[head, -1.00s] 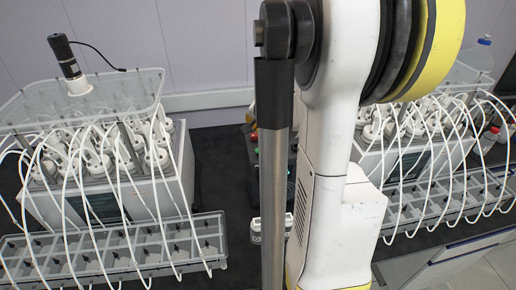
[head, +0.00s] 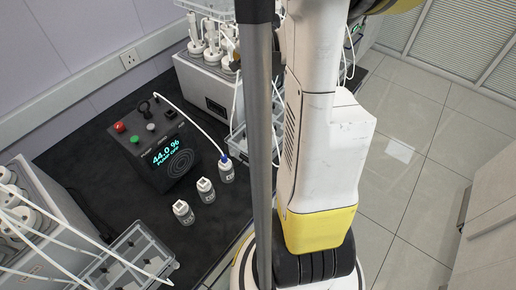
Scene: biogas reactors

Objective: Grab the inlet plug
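In the head view, a white tube runs from the top of a black pump box (head: 160,142) to a small white bottle (head: 227,174). A blue piece (head: 224,159) at the tube's end sits at this bottle's top; it may be the inlet plug, but I cannot tell for certain. Two more small white bottles, one in the middle (head: 206,191) and one at the left (head: 183,212), stand in front of the box with no tube at them. My gripper is out of view; only links of my arm show.
The pump box's display reads 44.0 % and PUMP OFF, with red and green buttons beside it. Reactor units stand at the lower left (head: 50,205) and behind (head: 205,80). A clear tray (head: 135,262) lies at the lower left. The dark bench top (head: 95,165) is bare around the bottles.

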